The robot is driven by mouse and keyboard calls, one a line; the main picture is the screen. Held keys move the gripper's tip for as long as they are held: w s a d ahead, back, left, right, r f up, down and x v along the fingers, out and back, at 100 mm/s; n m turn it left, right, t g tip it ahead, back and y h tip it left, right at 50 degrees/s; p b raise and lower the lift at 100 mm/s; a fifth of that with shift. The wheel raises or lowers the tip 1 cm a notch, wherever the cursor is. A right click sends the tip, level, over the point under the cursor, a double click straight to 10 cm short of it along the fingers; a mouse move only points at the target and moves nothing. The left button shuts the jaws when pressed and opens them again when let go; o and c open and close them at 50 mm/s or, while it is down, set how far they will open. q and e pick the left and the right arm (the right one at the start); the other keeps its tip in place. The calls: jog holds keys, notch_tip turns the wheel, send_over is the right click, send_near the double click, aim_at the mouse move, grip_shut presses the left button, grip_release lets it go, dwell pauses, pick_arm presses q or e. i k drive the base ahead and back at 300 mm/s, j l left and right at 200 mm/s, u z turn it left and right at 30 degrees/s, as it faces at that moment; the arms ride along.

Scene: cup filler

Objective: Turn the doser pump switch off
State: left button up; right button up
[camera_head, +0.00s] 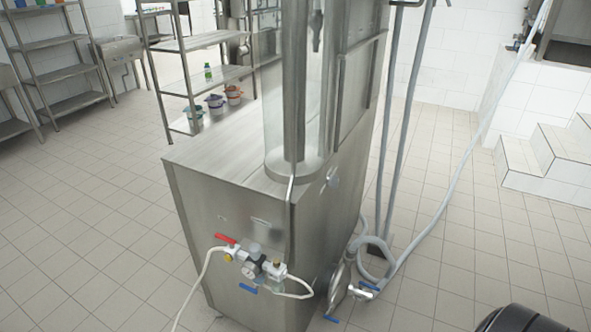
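The stainless steel cup filler machine (245,265) stands in the middle of the view. A small round fitting (333,181) sits on its right side panel, and a small label or plate (265,222) is on its front panel. I cannot tell which part is the doser pump switch or how it is set. Lower on the front is a valve group with a red lever (226,239), a pressure gauge (249,269) and a blue lever (248,288). Neither of my grippers is in view.
Blue-handled valves (368,287) and a grey hose (450,185) stick out at the machine's lower right. A white hose (200,285) hangs at its front left. Metal shelves (205,75) stand behind, white steps (545,150) at right.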

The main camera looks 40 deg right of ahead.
aim_at(334, 182)
jog(key=l+u, duration=0.2)
jog(key=l, duration=0.45)
jog(key=l+u, duration=0.2)
jog(key=l, duration=0.45)
jog(key=l+u, duration=0.2)
jog(key=l, duration=0.45)
jog(key=l+u, duration=0.2)
jog(key=l, duration=0.45)
jog(key=k+l+u, duration=0.2)
jog(key=l, duration=0.4)
